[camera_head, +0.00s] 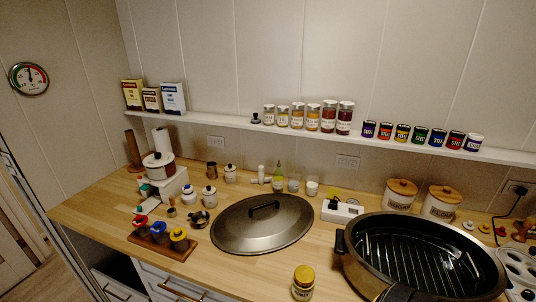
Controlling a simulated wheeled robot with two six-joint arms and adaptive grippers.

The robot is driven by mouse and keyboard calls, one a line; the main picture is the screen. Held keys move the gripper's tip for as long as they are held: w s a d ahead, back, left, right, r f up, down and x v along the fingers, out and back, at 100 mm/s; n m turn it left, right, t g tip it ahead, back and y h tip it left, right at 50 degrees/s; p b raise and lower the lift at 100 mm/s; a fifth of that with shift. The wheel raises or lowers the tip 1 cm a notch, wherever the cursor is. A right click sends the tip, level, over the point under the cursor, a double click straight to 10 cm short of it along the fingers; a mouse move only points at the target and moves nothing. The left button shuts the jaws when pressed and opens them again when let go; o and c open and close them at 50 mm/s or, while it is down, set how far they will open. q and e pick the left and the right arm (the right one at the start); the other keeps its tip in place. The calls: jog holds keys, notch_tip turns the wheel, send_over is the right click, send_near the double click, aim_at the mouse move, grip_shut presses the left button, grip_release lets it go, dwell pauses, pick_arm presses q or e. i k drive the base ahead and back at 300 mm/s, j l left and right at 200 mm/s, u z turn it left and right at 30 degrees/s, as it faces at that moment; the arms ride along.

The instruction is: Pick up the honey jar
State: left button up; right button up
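The honey jar (302,285) stands upright near the front edge of the wooden counter, at the bottom middle of the head view. It has a yellow lid and a pale label with dark lettering; its lower part is close to the bottom edge of the picture. Nothing is touching it. I cannot make out either of my grippers in this view. A small dark shape (400,294) shows at the bottom edge in front of the roaster; I cannot tell what it is.
A large dark roasting pan (373,274) stands right of the jar. A big domed metal lid (240,232) lies behind and left of it. A wooden rack with coloured-topped jars (147,243) is farther left. Bare counter (255,274) lies left of the jar. A shelf (225,120) runs along the wall.

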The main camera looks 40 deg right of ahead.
aim_at(303, 280)
jog(key=l+z, duration=0.2)
jog(key=z, duration=1.35)
jog(key=k+l, duration=0.05)
